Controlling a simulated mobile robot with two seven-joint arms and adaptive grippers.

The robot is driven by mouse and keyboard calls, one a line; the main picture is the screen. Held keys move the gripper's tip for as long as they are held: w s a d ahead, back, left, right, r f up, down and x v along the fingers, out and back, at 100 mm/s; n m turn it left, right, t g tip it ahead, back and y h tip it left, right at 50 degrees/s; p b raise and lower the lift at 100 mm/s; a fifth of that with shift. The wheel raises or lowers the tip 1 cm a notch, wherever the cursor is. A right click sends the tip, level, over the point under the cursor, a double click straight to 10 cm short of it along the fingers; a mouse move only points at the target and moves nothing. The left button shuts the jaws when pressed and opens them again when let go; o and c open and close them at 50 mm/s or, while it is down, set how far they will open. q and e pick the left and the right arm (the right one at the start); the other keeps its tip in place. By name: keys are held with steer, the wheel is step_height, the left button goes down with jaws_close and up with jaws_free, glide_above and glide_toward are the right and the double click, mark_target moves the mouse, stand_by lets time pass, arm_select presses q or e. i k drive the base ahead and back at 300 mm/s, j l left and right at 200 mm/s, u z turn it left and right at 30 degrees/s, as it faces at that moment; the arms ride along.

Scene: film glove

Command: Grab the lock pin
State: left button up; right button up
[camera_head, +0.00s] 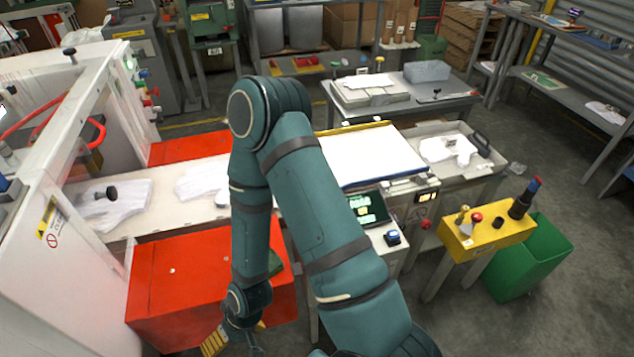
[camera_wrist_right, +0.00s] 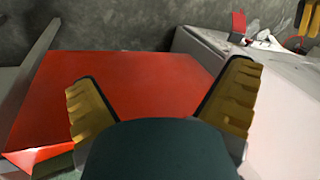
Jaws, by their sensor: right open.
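I cannot tell for certain which thing is the lock pin. A black-knobbed pin (camera_head: 112,193) stands at the left end of the white machine bed, near a white glove shape. Another black knob (camera_head: 69,53) sits on top of the white machine frame. My right gripper (camera_head: 230,340) is low in the head view, in front of the red cabinet and away from both knobs. In the right wrist view its two yellow ridged fingers (camera_wrist_right: 160,80) are spread apart with nothing between them. My left gripper is not in view.
The red cabinet (camera_head: 190,283) lies below the white bed (camera_head: 150,225); a red panel (camera_wrist_right: 130,75) fills the wrist view's middle. White glove shapes (camera_head: 205,182) lie on the bed. A yellow control box (camera_head: 490,235) and green bin (camera_head: 530,265) stand at right.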

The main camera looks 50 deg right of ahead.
mark_target(465, 208)
steer(key=z, duration=2.7)
steer(key=i+l+u, duration=0.2)
steer(key=u, duration=0.2)
steer(key=i+l+u, duration=0.15)
steer(key=l+u, duration=0.25)
steer(key=i+l+u, duration=0.1)
steer(key=l, duration=0.15)
steer(key=i+l, duration=0.1)
steer(key=l, duration=0.2)
steer(key=i+l+u, duration=0.15)
steer(key=i+l, duration=0.1)
steer(key=l, duration=0.35)
steer(key=i+l, duration=0.15)
steer(key=l, duration=0.35)
steer(key=i+l, duration=0.1)
steer(key=l, duration=0.35)
steer(key=i+l, duration=0.15)
steer(key=l, duration=0.35)
steer(key=u, duration=0.05)
